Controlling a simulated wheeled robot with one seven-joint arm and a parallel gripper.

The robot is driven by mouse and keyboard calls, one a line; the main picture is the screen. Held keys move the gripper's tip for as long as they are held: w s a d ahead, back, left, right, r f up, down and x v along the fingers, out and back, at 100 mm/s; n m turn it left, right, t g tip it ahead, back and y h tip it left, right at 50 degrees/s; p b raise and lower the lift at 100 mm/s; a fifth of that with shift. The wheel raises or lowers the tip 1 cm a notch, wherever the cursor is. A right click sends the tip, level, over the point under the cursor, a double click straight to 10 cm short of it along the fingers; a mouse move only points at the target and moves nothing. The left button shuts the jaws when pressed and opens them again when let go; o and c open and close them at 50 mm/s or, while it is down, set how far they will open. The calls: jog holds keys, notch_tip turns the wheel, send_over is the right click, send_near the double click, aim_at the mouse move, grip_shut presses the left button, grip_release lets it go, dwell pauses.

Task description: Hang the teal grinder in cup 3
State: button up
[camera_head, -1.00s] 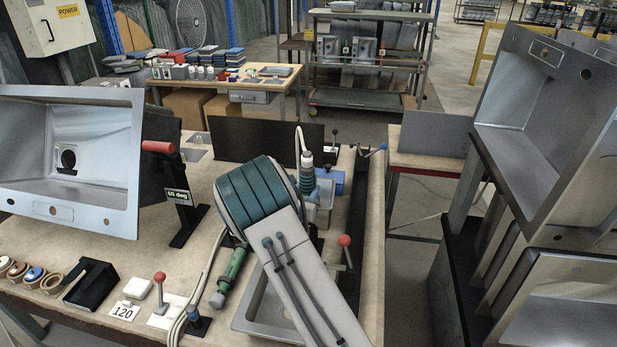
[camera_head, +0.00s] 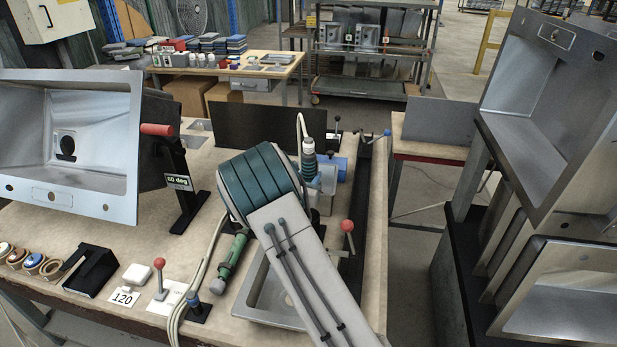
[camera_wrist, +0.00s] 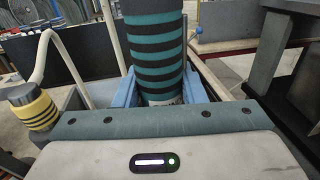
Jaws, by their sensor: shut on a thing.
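A teal grinder with black bands (camera_wrist: 158,55) stands roughly upright between the blue fingers of my gripper (camera_wrist: 160,92) in the wrist view. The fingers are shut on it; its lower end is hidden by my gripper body. In the head view, what looks like the same grinder (camera_head: 308,158) shows just right of my arm's elbow, with a pale hose (camera_head: 299,125) beside its top. My gripper is mostly hidden there behind my arm. I cannot make out cup 3 or its number in either view.
A green tool (camera_head: 232,264) lies left of my arm beside a steel basin (camera_head: 262,292). A yellow-banded part (camera_wrist: 36,110) stands left of my gripper. A red-knobbed lever (camera_head: 347,228) and blue box (camera_head: 338,169) are on the right. Steel sinks (camera_head: 535,90) stand far right.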

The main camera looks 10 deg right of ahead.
jog(key=shift+f+b, duration=3.75)
jog(key=shift+f, duration=0.9)
jog(key=shift+b, duration=0.35)
jog(key=shift+f+b, duration=0.7)
